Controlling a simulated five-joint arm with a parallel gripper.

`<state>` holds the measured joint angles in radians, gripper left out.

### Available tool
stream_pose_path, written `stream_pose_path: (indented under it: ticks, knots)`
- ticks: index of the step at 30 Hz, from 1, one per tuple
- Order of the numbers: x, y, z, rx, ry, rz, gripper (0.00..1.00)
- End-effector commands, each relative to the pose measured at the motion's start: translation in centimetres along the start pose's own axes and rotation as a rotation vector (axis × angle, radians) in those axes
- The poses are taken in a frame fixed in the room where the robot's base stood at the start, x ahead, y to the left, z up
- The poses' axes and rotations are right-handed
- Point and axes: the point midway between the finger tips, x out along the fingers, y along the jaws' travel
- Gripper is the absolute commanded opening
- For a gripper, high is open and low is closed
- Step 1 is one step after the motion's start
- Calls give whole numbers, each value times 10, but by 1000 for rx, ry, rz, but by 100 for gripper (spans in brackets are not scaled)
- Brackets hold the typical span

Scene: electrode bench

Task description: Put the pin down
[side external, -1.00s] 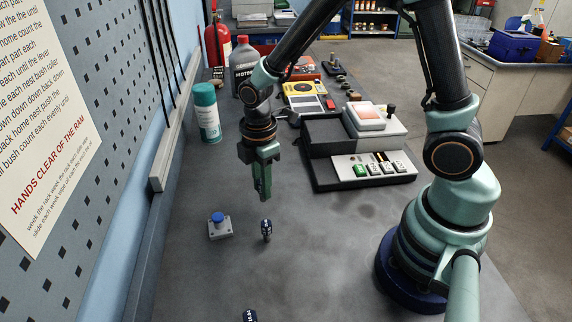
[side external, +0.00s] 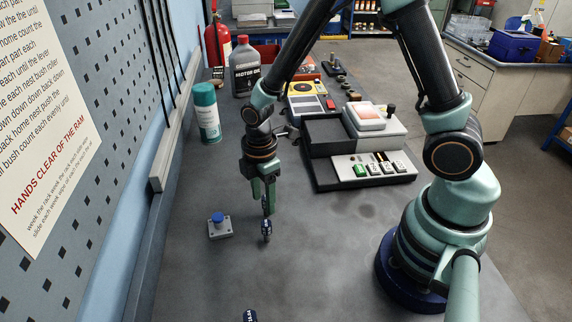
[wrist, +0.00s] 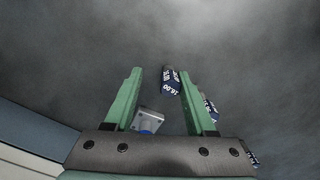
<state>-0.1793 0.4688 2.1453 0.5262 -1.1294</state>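My gripper (side external: 264,205) points down in the side external view, close above a small dark pin (side external: 266,230) with white lettering that stands on the bench. In the wrist view my gripper (wrist: 160,72) is open, its green fingers apart. A dark blue labelled pin (wrist: 171,80) shows between the fingers, nearer the right one, with a gap to the left finger. I cannot tell whether it touches the right finger. More labelled dark surface (wrist: 210,106) shows behind the right finger, partly hidden.
A grey box with a blue button (side external: 219,226) stands left of the pin. Another labelled dark piece (side external: 249,315) is cut off at the bottom edge. A panel with coloured keys (side external: 374,169) and a spray can (side external: 206,112) stand farther back. The bench right of the pin is clear.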

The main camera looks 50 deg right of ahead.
Motion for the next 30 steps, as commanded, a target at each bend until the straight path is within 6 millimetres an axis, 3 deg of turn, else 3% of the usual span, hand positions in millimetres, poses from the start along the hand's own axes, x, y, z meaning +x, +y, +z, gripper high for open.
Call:
stream_pose_path:
  ticks: [8,24,30]
  knots:
    - [-10,1,0,0,1,2,56]
    - [-104,1,0,0,2,4,56]
    - [-121,0,0,3,1,2,56]
